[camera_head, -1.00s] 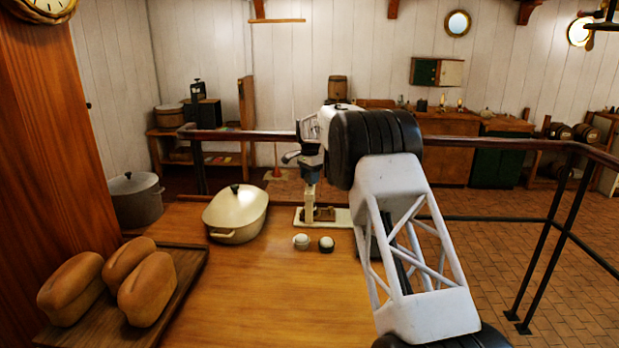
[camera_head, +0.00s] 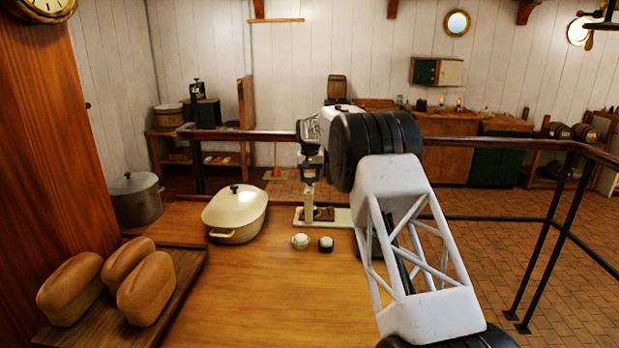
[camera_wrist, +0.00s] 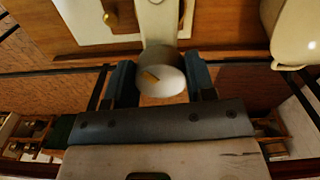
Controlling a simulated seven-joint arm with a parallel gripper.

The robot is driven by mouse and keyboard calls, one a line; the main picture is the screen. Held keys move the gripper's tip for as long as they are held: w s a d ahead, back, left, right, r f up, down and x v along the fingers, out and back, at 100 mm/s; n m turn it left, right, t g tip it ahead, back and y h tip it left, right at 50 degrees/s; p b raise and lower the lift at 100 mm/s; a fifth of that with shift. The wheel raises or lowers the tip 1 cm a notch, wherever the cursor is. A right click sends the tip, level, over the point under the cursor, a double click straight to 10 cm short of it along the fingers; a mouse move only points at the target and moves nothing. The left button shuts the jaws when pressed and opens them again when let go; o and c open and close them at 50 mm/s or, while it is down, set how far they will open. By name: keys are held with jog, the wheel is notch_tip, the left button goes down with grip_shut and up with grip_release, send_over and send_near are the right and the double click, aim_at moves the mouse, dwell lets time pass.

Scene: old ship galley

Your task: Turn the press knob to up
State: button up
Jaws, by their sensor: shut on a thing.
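The press (camera_head: 309,207) stands upright on a pale base plate (camera_head: 342,217) at the far edge of the wooden table. Its pale round knob (camera_wrist: 170,85) sits on top and carries a short yellow mark, which points to the upper left in the wrist view. My gripper (camera_wrist: 161,82) is above the press with its two dark blue fingers on either side of the knob, shut on it. In the head view my gripper (camera_head: 310,172) hides the knob.
A cream lidded pot (camera_head: 235,212) stands left of the press. Loaves lie on a board (camera_head: 185,262) at left. A dark rail (camera_head: 240,136) runs behind the table.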

aim_at(310, 175)
jog(key=n, duration=0.5)
jog(key=shift+d+r+n, duration=0.1)
jog(key=shift+n, duration=0.2)
jog(key=shift+w+n, duration=0.1)
jog(key=shift+n, duration=2.1)
jog(key=o, duration=0.9)
jog(key=shift+o, duration=0.2)
jog(key=shift+r, duration=0.1)
jog(key=shift+r, duration=3.75)
